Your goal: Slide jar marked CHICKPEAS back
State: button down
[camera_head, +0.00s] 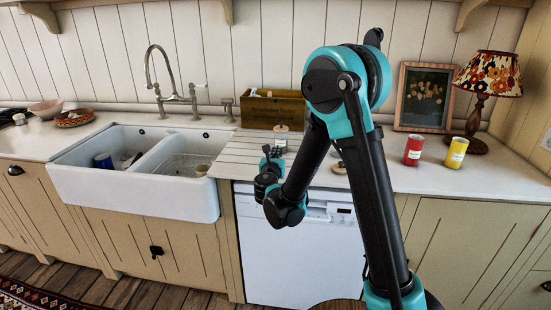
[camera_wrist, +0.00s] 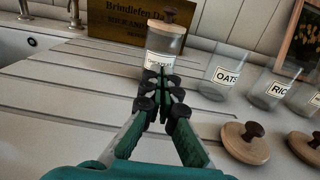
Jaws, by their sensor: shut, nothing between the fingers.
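A glass jar with a wooden lid (camera_wrist: 166,40) stands upright on the ribbed part of the worktop. Its white label is partly covered by my fingertips and too small to read surely; it fits the CHICKPEAS jar. In the head view the jar (camera_head: 281,136) stands in front of the wooden box. My gripper (camera_wrist: 162,76) is shut and empty, its tips in front of the jar's lower half. I cannot tell whether they touch it. In the head view my gripper (camera_head: 267,151) is low over the worktop, to the near left of the jar.
The jar marked OATS (camera_wrist: 222,77) and one marked RIC, cut short, (camera_wrist: 271,88) stand open to the right. Loose lids (camera_wrist: 246,141) lie before them. A wooden box (camera_wrist: 130,25) is close behind the jar. The sink (camera_head: 150,165) is left; red (camera_head: 413,150) and yellow (camera_head: 456,153) cans are right.

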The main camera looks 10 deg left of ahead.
aim_at(280, 142)
jog(key=shift+w, duration=2.3)
jog(key=shift+d, duration=0.1)
jog(key=w, duration=1)
jog(key=shift+w+d, duration=0.15)
jog(key=shift+w, duration=0.05)
